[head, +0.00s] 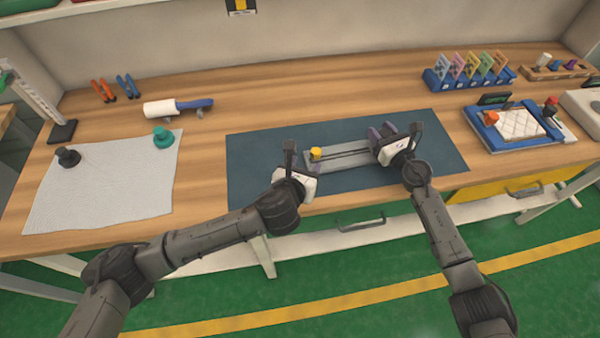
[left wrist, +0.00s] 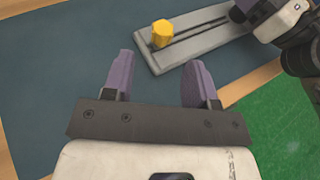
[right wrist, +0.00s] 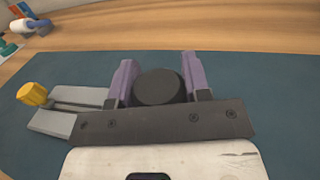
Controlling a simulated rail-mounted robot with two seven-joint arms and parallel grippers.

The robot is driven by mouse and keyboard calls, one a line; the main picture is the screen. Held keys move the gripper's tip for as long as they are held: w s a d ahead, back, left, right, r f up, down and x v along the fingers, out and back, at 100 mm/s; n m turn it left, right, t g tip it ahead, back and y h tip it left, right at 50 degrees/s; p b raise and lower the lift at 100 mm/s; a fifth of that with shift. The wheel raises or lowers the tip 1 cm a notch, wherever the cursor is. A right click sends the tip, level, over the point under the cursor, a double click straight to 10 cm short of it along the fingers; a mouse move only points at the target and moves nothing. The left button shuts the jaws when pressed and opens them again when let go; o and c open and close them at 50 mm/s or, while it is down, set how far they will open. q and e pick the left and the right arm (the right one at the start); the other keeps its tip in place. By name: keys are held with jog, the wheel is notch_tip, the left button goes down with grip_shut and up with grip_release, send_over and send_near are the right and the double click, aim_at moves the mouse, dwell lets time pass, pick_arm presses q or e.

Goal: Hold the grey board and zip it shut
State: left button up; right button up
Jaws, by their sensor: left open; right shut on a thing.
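The grey board (head: 352,153) lies on the dark blue mat, with a dark lengthwise slot or track along it. A yellow knob (head: 316,153) stands at its left end; it also shows in the left wrist view (left wrist: 162,34). My right gripper (head: 385,137) is shut on a dark round knob (right wrist: 158,87) at the board's right end, which it hides in the head view. My left gripper (head: 292,160) is open and empty, close to the board's left end. In the left wrist view the yellow knob is beyond the fingertips, apart from them.
The blue mat (head: 255,165) has bare room left of the board. A pale cloth (head: 110,185) with a black knob and a green knob lies at left. A lint roller (head: 165,108) is behind. A blue tray (head: 482,133) with a quilted pad and a card rack (head: 437,80) stand at right.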

pick_arm(q)
jog(key=shift+v, duration=1.65)
pick_arm(e)
jog(key=o, duration=1.2)
jog(key=shift+s, duration=0.15)
